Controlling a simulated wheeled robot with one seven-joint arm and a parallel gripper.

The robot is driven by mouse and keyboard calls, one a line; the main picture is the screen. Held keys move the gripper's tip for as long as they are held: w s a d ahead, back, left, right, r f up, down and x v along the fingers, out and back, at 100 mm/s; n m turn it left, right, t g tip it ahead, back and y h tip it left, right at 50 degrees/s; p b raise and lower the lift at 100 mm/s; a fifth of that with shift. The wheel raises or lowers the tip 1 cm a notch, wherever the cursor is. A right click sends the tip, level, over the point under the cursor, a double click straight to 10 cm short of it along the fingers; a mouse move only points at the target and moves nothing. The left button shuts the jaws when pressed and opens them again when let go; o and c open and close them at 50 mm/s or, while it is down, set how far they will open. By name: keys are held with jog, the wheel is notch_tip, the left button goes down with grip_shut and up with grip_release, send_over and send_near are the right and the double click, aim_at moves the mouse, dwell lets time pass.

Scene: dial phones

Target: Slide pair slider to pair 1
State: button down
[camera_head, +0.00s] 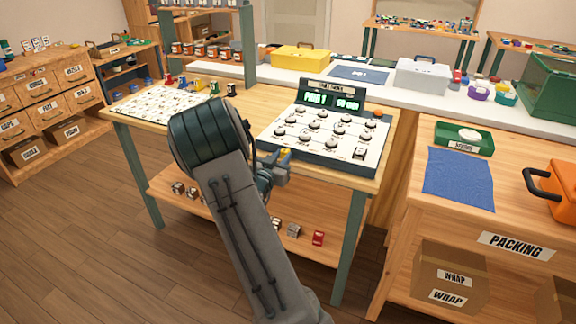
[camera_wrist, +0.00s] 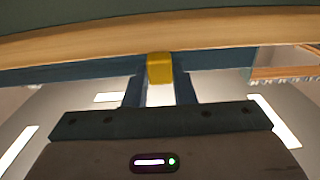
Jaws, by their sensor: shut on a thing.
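The device (camera_head: 322,137) with a white panel of several dials and a lit green display (camera_head: 330,99) stands on the wooden table. The display seems to read "PAIR 1" on its left part. The yellow slider knob (camera_head: 285,154) is at the device's front left edge. My gripper (camera_head: 277,165) is at that edge, shut on the yellow knob. In the wrist view the yellow knob (camera_wrist: 160,68) sits between the two fingers, under the table or device edge. The slider's track and marks are hidden.
A white sheet with small marks (camera_head: 160,104) lies at the table's left. Small colored pieces (camera_head: 200,85) stand behind it. A lower shelf (camera_head: 270,228) holds small boxes. The packing bench (camera_head: 490,210) stands at right, with floor between.

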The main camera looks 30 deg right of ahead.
jog(key=shift+w+a, duration=0.35)
jog(key=shift+w, duration=0.15)
jog(key=c, duration=1.2)
grip_release()
jog(key=shift+w, duration=0.15)
jog(key=v, duration=1.4)
